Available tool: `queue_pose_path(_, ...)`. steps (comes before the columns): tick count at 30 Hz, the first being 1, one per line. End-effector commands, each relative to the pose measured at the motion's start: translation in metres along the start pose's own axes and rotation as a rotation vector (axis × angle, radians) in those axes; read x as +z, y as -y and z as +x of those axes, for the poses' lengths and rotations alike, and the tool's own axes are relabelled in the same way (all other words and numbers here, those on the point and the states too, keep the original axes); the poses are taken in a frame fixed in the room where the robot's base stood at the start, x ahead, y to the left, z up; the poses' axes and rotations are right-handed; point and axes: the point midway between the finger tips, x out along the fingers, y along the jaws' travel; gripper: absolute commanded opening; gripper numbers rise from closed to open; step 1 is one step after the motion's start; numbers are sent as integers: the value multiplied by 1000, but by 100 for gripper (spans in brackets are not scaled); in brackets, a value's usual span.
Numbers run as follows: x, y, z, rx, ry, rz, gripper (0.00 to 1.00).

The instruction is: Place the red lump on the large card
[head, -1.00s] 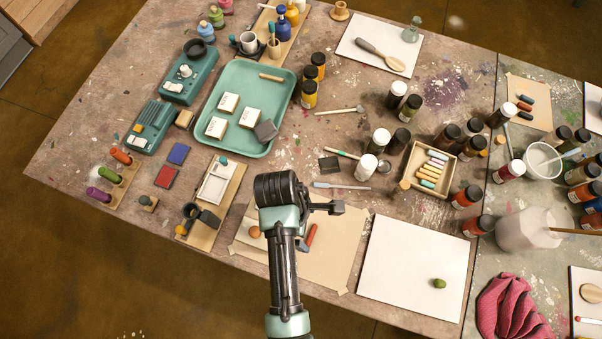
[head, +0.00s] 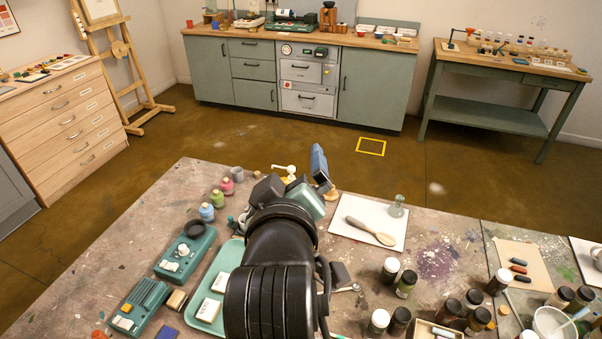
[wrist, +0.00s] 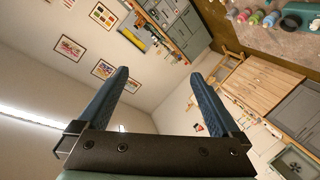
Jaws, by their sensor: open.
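My gripper (head: 320,165) is raised over the far part of the table in the head view, its blue fingers tilted up. In the wrist view my gripper (wrist: 160,78) has its two blue fingers wide apart with nothing between them. No red lump can be made out in either view now. The front of the table, with the large white card there, is outside both views.
My arm hides part of the teal tray (head: 205,322). Teal devices (head: 185,253) stand left of it. Several jars (head: 406,284) stand to the right. A tan sheet with dark and red sticks (head: 518,262) lies far right. Cabinets (head: 375,88) and an easel (head: 125,55) stand beyond open floor.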

Motion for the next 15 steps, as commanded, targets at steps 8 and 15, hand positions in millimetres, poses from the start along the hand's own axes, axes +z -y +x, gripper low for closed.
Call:
queue_pose_path(8, -166, -146, -132, 297, -716, 457, 100)
queue_pose_path(15, -203, -183, -207, 328, -1011, 599, 100)
